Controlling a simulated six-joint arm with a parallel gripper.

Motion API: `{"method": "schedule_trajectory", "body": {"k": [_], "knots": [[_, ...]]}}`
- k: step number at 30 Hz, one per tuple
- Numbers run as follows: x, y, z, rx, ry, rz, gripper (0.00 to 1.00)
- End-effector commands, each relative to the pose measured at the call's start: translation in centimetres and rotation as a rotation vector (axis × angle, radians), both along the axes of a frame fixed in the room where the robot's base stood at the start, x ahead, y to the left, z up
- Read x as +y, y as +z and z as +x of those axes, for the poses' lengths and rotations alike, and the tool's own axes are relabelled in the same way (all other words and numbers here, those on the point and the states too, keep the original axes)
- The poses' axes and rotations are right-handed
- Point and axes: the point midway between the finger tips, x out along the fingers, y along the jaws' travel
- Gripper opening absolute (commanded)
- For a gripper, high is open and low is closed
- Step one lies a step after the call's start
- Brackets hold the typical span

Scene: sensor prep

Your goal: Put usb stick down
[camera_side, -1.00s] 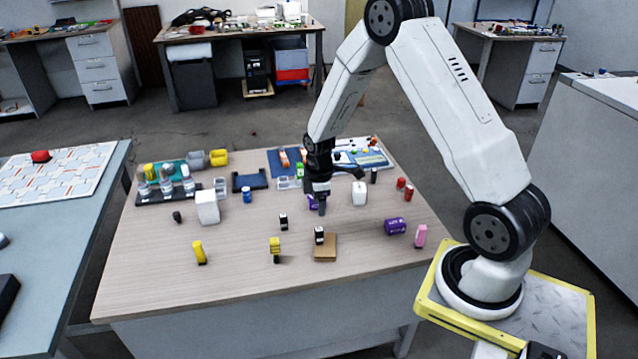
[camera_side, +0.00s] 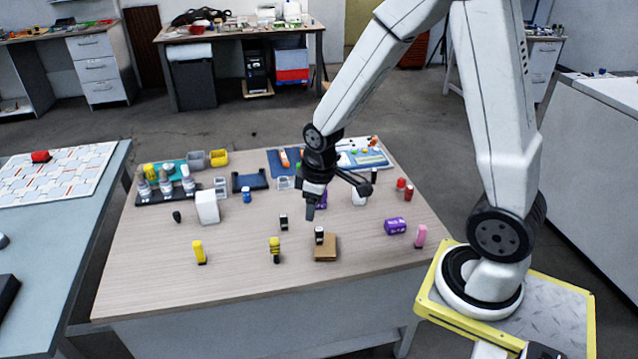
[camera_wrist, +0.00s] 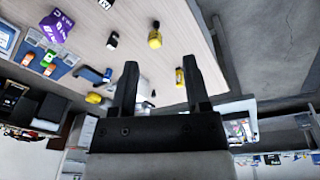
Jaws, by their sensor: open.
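I cannot tell for sure which thing is the usb stick. A small black-and-white upright piece (camera_side: 319,235) stands at the back left of a brown block (camera_side: 325,252) near the table's front; it may be the usb stick. A similar black-and-white piece (camera_side: 283,222) stands on the bare table to its left. My gripper (camera_side: 310,212) is tilted above the table, behind and a little left of the brown block. In the wrist view my gripper (camera_wrist: 160,85) has its two fingers apart with nothing held between them.
A yellow-and-black piece (camera_side: 275,250) and a yellow piece (camera_side: 200,253) stand at the front left. A purple cylinder (camera_side: 395,226) and a pink piece (camera_side: 420,236) are on the right. A white block (camera_side: 207,207) stands at the left. The front table strip is clear.

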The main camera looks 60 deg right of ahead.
Motion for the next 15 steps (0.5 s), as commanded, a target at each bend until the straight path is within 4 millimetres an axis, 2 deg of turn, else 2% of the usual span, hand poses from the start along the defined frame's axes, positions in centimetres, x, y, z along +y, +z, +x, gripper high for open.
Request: {"method": "schedule_trajectory", "body": {"k": [1,6,9,15], "knots": [[1.0,0.8,-0.8,-0.019,-0.036,0.007,0.6],[3.4,2.3,-3.5,-0.062,-0.177,0.041,0.6],[4.3,2.8,-4.8,-0.078,-0.238,0.058,0.6],[5.0,3.1,-5.9,-0.094,-0.298,0.077,0.6]]}}
